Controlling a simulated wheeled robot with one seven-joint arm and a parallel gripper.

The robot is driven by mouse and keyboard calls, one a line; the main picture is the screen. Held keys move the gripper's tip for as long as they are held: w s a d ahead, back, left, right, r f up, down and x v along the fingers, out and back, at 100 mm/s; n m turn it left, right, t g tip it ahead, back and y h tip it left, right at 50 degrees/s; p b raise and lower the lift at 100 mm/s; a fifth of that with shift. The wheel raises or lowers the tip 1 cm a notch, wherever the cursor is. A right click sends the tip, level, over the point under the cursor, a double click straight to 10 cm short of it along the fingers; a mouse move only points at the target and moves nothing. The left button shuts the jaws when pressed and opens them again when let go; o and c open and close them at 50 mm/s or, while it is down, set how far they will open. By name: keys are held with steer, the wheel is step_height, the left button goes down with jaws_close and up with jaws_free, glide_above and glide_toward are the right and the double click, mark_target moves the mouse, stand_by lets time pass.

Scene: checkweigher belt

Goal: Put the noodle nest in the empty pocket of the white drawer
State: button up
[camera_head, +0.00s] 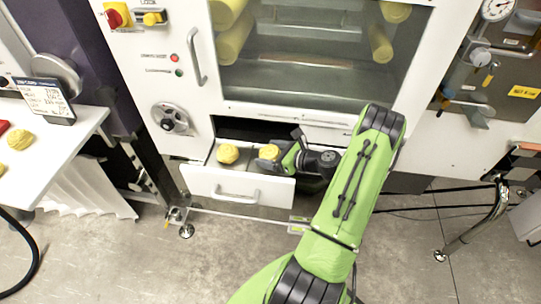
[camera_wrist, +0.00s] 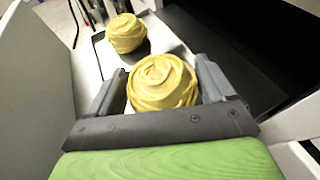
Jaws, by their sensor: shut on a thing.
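My gripper (camera_wrist: 163,92) is shut on a yellow noodle nest (camera_wrist: 162,82), with one finger on each side of it. In the head view this nest (camera_head: 269,152) is at the gripper's tip, over or in the open white drawer (camera_head: 225,185). Whether it touches the drawer floor cannot be told. A second noodle nest (camera_head: 228,154) sits in the drawer to the left, and it shows ahead of the held nest in the wrist view (camera_wrist: 126,33). My arm hides the drawer's right part.
A white table (camera_head: 60,150) at the left bears another nest (camera_head: 20,140) and a small display sign (camera_head: 45,98). The white machine front with a window (camera_head: 300,60) rises behind the drawer. The drawer handle (camera_head: 236,195) sticks out in front.

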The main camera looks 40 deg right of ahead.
steer(key=shift+r, duration=0.1)
steer(key=shift+f+b, duration=0.3)
steer(key=shift+f, duration=0.3)
steer(key=o, duration=1)
steer(key=shift+c, duration=0.2)
steer(key=shift+s+d+r+p, duration=0.1)
steer(key=shift+s+r+p, duration=0.2)
steer(key=shift+r, duration=0.15)
steer(key=shift+s+d+r+p, duration=0.1)
steer(key=shift+s+r+p, duration=0.15)
steer(key=shift+r, duration=0.15)
steer(key=p+v, duration=0.1)
steer(key=v, duration=0.9)
steer(key=shift+s, duration=0.4)
